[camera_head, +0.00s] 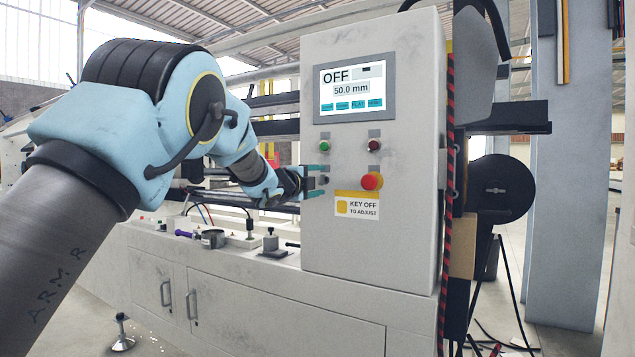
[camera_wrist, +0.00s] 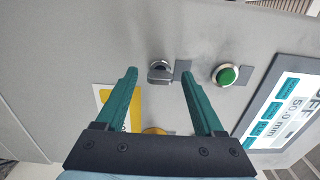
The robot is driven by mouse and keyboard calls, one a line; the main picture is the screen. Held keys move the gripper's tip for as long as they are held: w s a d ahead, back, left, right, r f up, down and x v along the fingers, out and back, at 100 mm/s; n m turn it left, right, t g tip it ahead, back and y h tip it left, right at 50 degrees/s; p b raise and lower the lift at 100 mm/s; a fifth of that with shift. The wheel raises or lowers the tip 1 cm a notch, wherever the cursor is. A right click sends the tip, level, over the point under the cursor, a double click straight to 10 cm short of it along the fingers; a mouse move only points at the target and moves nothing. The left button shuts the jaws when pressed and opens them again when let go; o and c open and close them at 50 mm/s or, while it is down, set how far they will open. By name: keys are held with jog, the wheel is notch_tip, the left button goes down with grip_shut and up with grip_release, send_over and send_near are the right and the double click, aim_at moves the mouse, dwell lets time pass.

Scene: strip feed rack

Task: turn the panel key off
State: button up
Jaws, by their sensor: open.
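The panel key switch (camera_wrist: 160,72) is a dark metal knob on the grey panel face, between and just beyond my fingertips in the wrist view. In the head view the switch (camera_head: 323,180) is small, right at my fingertips. My gripper (camera_wrist: 161,80) has two green fingers spread apart with nothing between them; it also shows in the head view (camera_head: 316,182), pointing at the panel. I cannot tell whether the fingers touch the panel. The panel screen (camera_head: 354,88) reads OFF and 50.0 mm.
A green button (camera_wrist: 227,75) sits beside the switch. A red mushroom button (camera_head: 371,181) and a KEY OFF TO ADJUST label (camera_head: 356,208) are close by on the control box (camera_head: 410,240). A dark red button (camera_head: 374,145) is above. Small items stand on the bench left of the box.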

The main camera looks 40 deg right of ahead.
jog(key=shift+a, duration=0.15)
jog(key=b+v, duration=0.1)
jog(key=v, duration=0.9)
jog(key=shift+a, duration=0.25)
